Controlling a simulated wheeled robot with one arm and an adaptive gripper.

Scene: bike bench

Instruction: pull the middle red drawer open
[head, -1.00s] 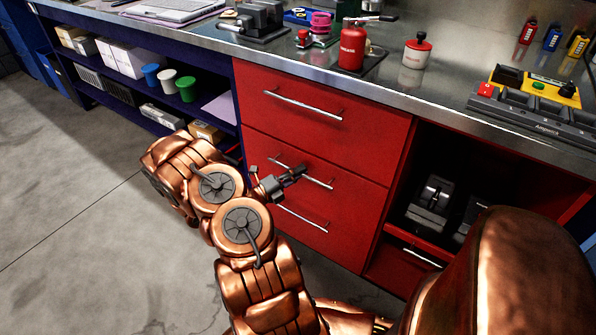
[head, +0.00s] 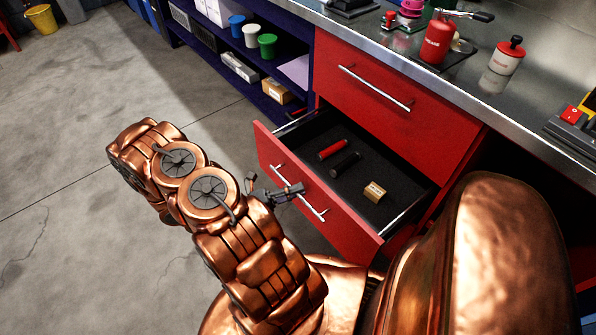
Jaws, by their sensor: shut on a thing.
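The middle red drawer (head: 345,226) stands well out of the red cabinet in the head view, below the shut top drawer. Its dark inside shows a red cylinder (head: 332,149), a black cylinder (head: 345,165) and a small tan box (head: 375,192). The drawer has a silver bar handle (head: 315,209) on its front. My gripper (head: 295,191) is shut on this handle, near the middle of the bar. The lower drawer is hidden behind the open one.
The top red drawer (head: 350,112) is shut. Dark blue shelves (head: 205,57) stand at left. Grey floor (head: 70,190) is clear on the left.

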